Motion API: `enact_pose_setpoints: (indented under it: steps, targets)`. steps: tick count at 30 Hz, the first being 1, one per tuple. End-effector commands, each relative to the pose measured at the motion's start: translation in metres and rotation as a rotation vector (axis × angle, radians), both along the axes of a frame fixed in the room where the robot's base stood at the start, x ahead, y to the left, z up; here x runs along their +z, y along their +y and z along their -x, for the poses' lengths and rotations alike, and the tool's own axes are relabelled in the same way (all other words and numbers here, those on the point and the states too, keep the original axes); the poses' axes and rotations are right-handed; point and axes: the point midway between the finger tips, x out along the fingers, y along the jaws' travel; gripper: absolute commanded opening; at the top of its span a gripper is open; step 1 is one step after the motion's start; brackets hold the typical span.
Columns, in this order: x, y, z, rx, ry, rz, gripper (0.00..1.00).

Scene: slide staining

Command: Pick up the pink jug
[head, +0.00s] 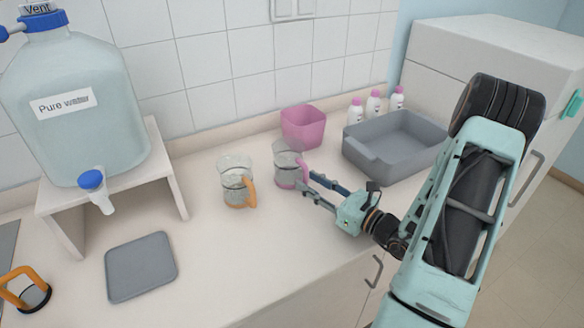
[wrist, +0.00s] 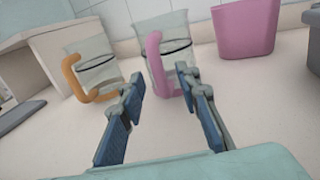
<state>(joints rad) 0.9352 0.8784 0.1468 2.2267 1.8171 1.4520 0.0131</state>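The pink jug (head: 287,163) is a clear, upright jug with a pink handle and base, standing on the counter. In the wrist view the jug (wrist: 178,50) is straight ahead, its pink handle facing me. My gripper (head: 307,183) reaches it from the right in the head view, at handle height. In the wrist view my gripper (wrist: 160,80) is open, its two blue-padded fingers apart. The lower handle shows between the fingertips, with a gap on the left side. I cannot tell whether the right fingertip touches the jug.
A similar jug with an orange handle (head: 237,182) stands close on the left. A pink bin (head: 303,127) is behind, and a grey basin (head: 372,158) and several bottles (head: 374,104) are to the right. A large water container (head: 75,120) stands at left.

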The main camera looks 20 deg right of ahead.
Motion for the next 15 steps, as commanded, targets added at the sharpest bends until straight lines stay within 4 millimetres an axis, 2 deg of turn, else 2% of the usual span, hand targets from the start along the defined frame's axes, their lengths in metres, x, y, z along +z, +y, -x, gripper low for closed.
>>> enact_pose_setpoints:
  steps: [5,12,15]
  targets:
    - [0.001,0.010,-0.018,0.001,0.000,0.001,0.30]
    - [0.000,0.011,-0.020,0.000,0.000,0.001,0.30]
    - [0.000,0.011,-0.020,0.000,0.000,0.001,0.22]
